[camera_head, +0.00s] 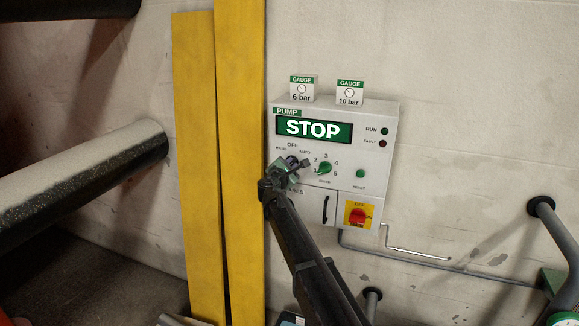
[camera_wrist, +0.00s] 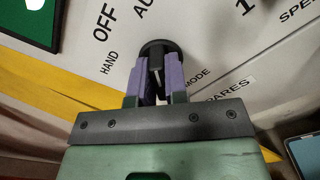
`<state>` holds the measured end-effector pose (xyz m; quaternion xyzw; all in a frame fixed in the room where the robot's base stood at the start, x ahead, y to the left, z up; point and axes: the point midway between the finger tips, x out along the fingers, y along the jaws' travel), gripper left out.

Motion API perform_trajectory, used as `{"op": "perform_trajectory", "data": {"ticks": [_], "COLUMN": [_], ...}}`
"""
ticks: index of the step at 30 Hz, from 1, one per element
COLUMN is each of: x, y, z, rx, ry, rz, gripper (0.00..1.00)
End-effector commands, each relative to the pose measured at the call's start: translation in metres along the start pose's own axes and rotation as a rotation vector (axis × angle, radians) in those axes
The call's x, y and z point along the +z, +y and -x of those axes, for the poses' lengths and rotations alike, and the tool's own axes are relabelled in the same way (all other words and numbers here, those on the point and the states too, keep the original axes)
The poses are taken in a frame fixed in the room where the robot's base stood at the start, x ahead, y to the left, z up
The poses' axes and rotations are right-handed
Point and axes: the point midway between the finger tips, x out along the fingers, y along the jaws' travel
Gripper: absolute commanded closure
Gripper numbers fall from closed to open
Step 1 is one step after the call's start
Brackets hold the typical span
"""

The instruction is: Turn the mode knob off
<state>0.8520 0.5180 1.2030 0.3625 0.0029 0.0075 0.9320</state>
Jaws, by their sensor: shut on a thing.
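The mode knob (camera_wrist: 158,47) is a black round knob on the grey-white pump panel (camera_head: 387,115). In the wrist view, HAND, OFF and part of AUTO are printed around it, with MODE at its lower right. My gripper (camera_wrist: 157,78) has its two purple-grey fingers closed on either side of the knob's raised grip. The grip runs roughly up and down in that view; the mark it points to is hard to tell. In the head view, my gripper (camera_head: 288,170) is at the panel's left side and largely covers the knob.
The panel display (camera_head: 313,129) reads STOP. A green speed knob (camera_head: 325,168) sits close to the right of my gripper. A red switch on a yellow plate (camera_head: 358,215) is lower right. Yellow boards (camera_head: 240,100) stand left of the panel. Two gauges (camera_head: 302,88) (camera_head: 350,91) sit on top.

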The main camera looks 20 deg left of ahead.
Motion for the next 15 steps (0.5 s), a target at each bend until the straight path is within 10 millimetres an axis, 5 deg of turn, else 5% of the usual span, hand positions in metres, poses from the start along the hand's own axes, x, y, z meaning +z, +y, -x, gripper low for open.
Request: {"op": "perform_trajectory", "data": {"ticks": [15], "x": [0.0], "y": [-0.0009], "z": [0.0008], "rx": [-0.001], "ry": [0.0], "rz": [-0.046], "gripper": [1.0]}}
